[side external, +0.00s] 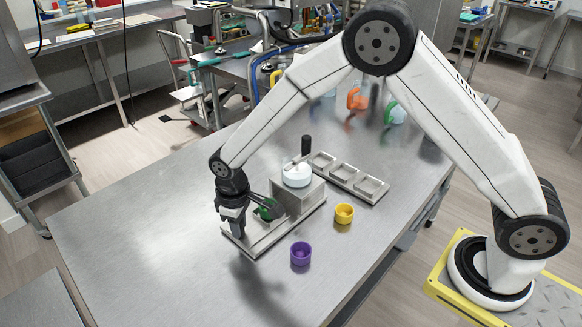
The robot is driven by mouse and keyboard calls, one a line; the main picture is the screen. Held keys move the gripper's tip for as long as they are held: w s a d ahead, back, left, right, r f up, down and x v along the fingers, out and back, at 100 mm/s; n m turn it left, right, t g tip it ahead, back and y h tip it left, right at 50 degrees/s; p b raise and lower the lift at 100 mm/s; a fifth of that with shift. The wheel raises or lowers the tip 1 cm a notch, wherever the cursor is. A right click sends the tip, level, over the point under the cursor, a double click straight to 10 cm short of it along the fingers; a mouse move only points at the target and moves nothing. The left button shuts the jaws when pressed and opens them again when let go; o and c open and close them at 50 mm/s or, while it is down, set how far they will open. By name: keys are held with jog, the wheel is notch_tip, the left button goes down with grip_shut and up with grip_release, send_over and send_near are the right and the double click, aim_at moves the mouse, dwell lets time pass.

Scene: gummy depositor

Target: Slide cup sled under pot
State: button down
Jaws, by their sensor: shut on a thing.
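The depositor (303,197) is a grey metal block on a long flat base plate near the middle of the table. The pot (297,177), whitish with a dark upright handle, sits on top of the block. A green cup (267,209) stands low over the base plate, just left of the block and not under the pot. My gripper (236,228) points down at the left end of the base plate, left of the green cup. It is shut on the cup sled, whose gripped part is mostly hidden by the fingers.
A purple cup (301,254) and a yellow cup (344,214) stand in front of the depositor. A grey tray with square compartments (377,195) lies behind it at right. Orange (357,99) and green (394,113) containers stand at the back. The table's left side is clear.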

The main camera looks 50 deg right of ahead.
aim_at(262, 215)
jog(key=d, duration=0.7)
dwell(0.3)
jog(key=shift+c, duration=2.2)
grip_release()
jog(key=shift+r, duration=0.1)
notch_tip(262, 215, up, 8)
